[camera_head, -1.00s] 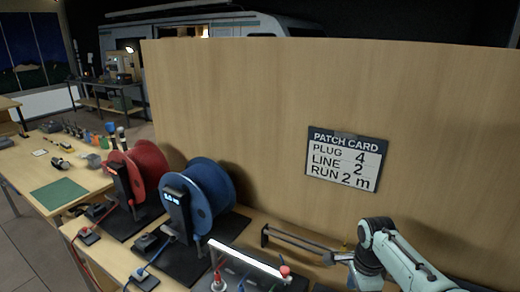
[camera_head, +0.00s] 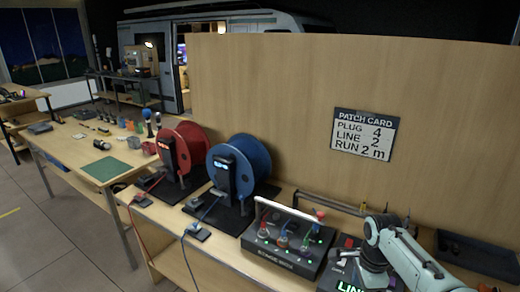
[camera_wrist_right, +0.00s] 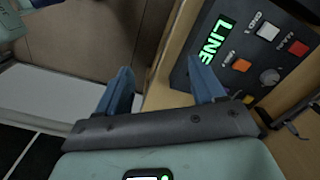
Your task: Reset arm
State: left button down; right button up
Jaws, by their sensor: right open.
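My right arm (camera_head: 405,255) comes in from the lower right in the head view, bent downward over the front bench. Its fingers cannot be made out there. In the right wrist view my right gripper (camera_wrist_right: 163,80) has its two blue fingers wide apart with nothing between them. A dark panel with a green LINE display (camera_wrist_right: 212,38) and coloured buttons lies just beyond the right finger. The same LINE display (camera_head: 350,287) shows below the arm in the head view. My left gripper is not in view.
A dark box with a white handle (camera_head: 285,213) and several plugs stands left of my arm. Blue (camera_head: 240,165) and red (camera_head: 187,150) cable reels are further left. A wooden back panel with a patch card (camera_head: 365,134) rises behind. A dark tray (camera_head: 478,252) lies at right.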

jog(key=s+a+f+n+y, duration=0.1)
jog(key=s+a+f+n, duration=0.15)
jog(key=f, duration=0.65)
jog(key=s+a+f+n+g, duration=0.1)
jog(key=s+f+n, duration=0.15)
jog(key=f, duration=0.75)
jog(key=s+a+f+n+y, duration=0.1)
jog(key=a+f+n, duration=0.15)
jog(key=f, duration=0.65)
jog(key=s+a+f+n, duration=0.2)
jog(key=s+f, duration=0.2)
jog(key=s, duration=0.4)
jog(key=s+a+f+n+y, duration=0.1)
jog(key=s+f, duration=0.3)
jog(key=s, duration=0.4)
jog(key=s+a+f+n, duration=0.3)
jog(key=s+a+f, duration=0.1)
jog(key=s, duration=0.4)
jog(key=shift+f+n+y, duration=0.35)
jog(key=shift+f+y, duration=0.05)
jog(key=shift+f, duration=0.05)
jog(key=shift+w+a, duration=0.1)
